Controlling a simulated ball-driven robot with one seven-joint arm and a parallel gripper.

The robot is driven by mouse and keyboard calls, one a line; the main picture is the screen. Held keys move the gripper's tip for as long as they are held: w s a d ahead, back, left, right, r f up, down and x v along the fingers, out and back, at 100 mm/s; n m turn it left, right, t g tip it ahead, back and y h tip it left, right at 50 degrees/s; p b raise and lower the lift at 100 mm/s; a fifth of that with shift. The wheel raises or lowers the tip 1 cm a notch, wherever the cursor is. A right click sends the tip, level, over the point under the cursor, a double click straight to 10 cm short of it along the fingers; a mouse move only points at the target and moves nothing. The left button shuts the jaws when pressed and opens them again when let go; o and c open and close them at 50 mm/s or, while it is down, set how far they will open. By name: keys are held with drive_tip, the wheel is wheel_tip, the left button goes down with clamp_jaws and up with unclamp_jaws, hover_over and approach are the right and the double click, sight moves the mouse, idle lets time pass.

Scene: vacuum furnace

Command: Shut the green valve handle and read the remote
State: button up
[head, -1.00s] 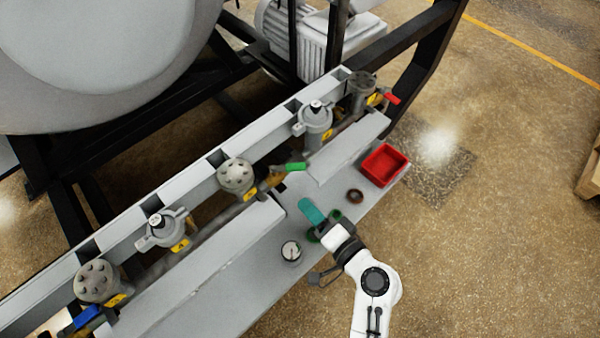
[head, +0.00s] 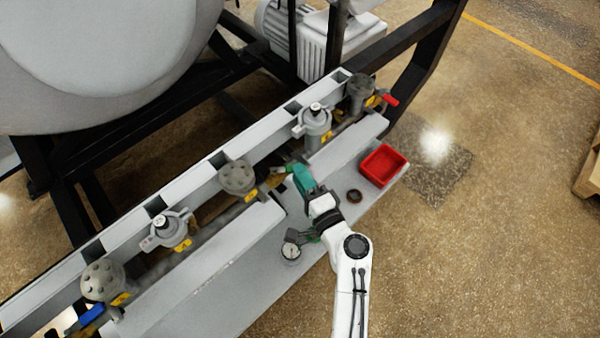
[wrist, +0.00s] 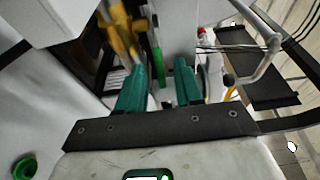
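The green valve handle (head: 284,169) is on the pipe run beside the middle round grey valve, mostly hidden behind my gripper (head: 300,174) in the head view. In the wrist view the green handle (wrist: 157,66) stands between and beyond the two teal fingers of my gripper (wrist: 162,72). The fingers are apart, with a gap on both sides of the handle; I see no contact. A yellow part (wrist: 118,35) of the valve is just left of it. A round dial gauge (head: 290,250) sits on the grey shelf. I cannot make out a remote.
A red valve handle (head: 391,99) is at the far right of the row, a blue one (head: 91,315) at the lower left. A red tray (head: 383,165) and a brown ring (head: 354,196) are on the shelf (head: 225,290). A green ring (wrist: 24,167) shows in the wrist view.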

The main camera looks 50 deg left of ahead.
drive_tip(key=shift+a, duration=0.4)
clamp_jaws()
idle(1.3)
